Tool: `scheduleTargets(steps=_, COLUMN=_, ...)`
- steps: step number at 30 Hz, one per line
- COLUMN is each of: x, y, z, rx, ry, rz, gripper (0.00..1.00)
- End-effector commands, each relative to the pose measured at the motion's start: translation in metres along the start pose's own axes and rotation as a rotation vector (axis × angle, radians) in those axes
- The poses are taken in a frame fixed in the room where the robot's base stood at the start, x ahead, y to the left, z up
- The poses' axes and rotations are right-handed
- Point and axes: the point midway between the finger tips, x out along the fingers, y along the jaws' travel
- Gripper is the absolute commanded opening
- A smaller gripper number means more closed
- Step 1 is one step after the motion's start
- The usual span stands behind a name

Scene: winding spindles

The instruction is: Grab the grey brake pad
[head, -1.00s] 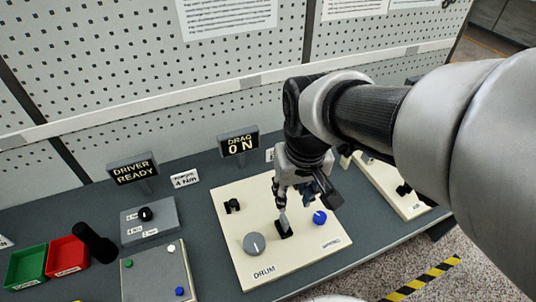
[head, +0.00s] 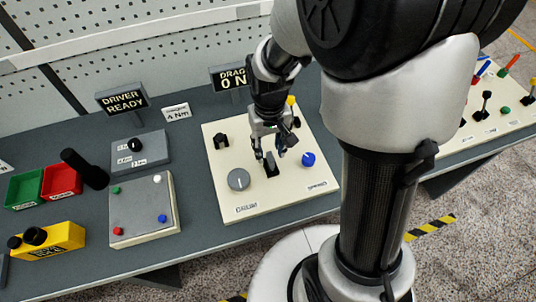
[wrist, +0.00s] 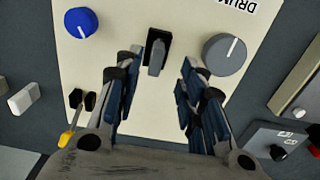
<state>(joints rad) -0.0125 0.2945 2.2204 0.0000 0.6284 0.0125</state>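The brake pad (wrist: 156,57) is a small upright dark grey block on a black base. It stands on the cream drum panel (wrist: 72,62) between the blue knob (wrist: 80,23) and the grey knob (wrist: 224,54). It also shows in the head view (head: 270,169), just below my gripper (head: 269,157). In the wrist view my gripper (wrist: 159,68) is open and empty, with a blue-padded finger on each side of the pad's line and clear gaps to it. I cannot tell how far above the pad the fingertips are.
A black clip-like part (head: 221,142) and a yellow-tipped lever (head: 291,101) stand on the same panel. A grey button box (head: 145,208), red bin (head: 62,180) and green bin (head: 24,189) sit to the left. The DRAG ON sign (head: 228,78) stands behind.

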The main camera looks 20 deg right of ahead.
Motion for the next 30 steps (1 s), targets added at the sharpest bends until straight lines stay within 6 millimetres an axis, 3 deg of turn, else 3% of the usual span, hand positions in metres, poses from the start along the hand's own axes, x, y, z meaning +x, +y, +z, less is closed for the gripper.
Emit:
scheduleTargets(steps=8, x=0.018, y=0.001, z=-0.001, rx=0.000, ry=0.001, rz=0.000, gripper=0.37)
scheduleTargets(steps=18, x=0.064, y=0.005, z=-0.001, rx=0.000, ry=0.000, rz=0.000, gripper=0.37)
scheduleTargets(steps=26, x=0.065, y=0.004, z=-0.001, rx=0.000, ry=0.002, rz=0.000, gripper=0.36)
scheduleTargets(steps=30, x=0.065, y=0.004, z=-0.001, rx=0.000, ry=0.002, rz=0.000, gripper=0.27)
